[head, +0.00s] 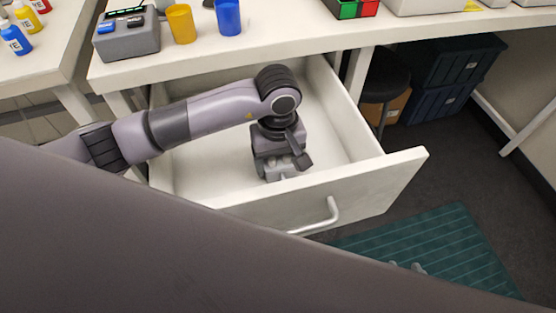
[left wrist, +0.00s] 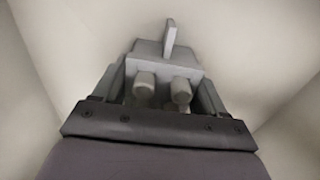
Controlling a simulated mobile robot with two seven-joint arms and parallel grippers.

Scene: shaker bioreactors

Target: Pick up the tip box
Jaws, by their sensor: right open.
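No thing is clearly a tip box in these views. My left gripper (head: 281,172) points down inside the open drawer. A small grey fitting (left wrist: 165,68) with an upright tab and two round stubs sits between its fingers in the left wrist view. The fingers lie close along both sides of this fitting; whether they press on it is not clear. The arm hides part of the drawer floor in the head view. Two small grey tips of my right gripper (head: 406,267) show past my body at the lower right, apart and empty; the rest is hidden.
The white drawer (head: 335,188) is pulled out under the bench (head: 300,50), its visible floor bare. A grey device (head: 128,42), a yellow cup (head: 181,24) and a blue cup (head: 228,17) stand above. A stool (head: 384,78) and blue crates (head: 445,75) stand right. A green mat (head: 440,245) lies below.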

